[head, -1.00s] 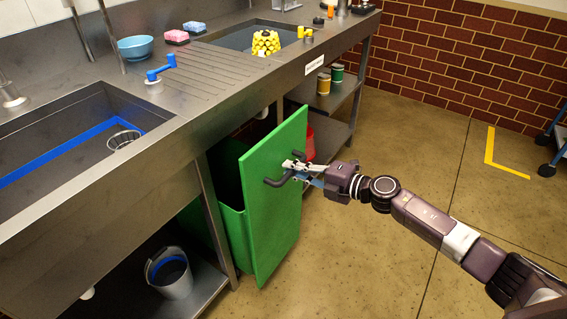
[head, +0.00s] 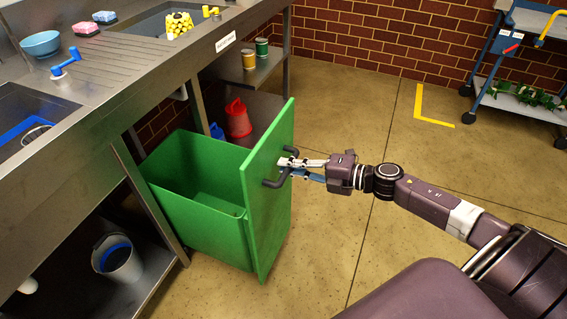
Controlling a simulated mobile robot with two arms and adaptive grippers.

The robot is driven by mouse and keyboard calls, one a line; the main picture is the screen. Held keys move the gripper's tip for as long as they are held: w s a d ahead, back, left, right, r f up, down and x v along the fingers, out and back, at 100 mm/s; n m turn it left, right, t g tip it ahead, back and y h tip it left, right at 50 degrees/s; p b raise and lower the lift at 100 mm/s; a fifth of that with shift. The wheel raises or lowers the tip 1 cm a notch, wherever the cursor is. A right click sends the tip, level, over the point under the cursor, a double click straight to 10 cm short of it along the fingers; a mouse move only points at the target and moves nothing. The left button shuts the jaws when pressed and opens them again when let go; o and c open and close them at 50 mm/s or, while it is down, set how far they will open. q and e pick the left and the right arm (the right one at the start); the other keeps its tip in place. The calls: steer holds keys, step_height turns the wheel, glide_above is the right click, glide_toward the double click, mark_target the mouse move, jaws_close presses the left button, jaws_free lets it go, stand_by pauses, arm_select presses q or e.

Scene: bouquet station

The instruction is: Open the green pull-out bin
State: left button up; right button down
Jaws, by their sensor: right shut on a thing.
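The green pull-out bin (head: 203,252) stands well out from under the steel counter, its open inside visible and looking empty. Its green front panel (head: 266,220) is upright and faces right. A dark handle (head: 271,183) is on the panel's outer face. My right gripper (head: 287,170) reaches in from the right and is shut on this handle. My left gripper is not in view.
The steel counter (head: 110,80) with sinks runs along the left. A grey bucket (head: 120,262) stands on the shelf below; a red container (head: 238,120) is behind the bin. Floor is free around my right arm. A blue trolley (head: 520,70) stands at the back right.

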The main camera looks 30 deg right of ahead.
steer(key=shift+s, duration=0.15)
steer(key=c, duration=2)
jaws_free()
steer(key=shift+o, duration=0.2)
steer(key=shift+d, duration=0.1)
steer(key=v, duration=1.2)
steer(key=shift+f, duration=0.15)
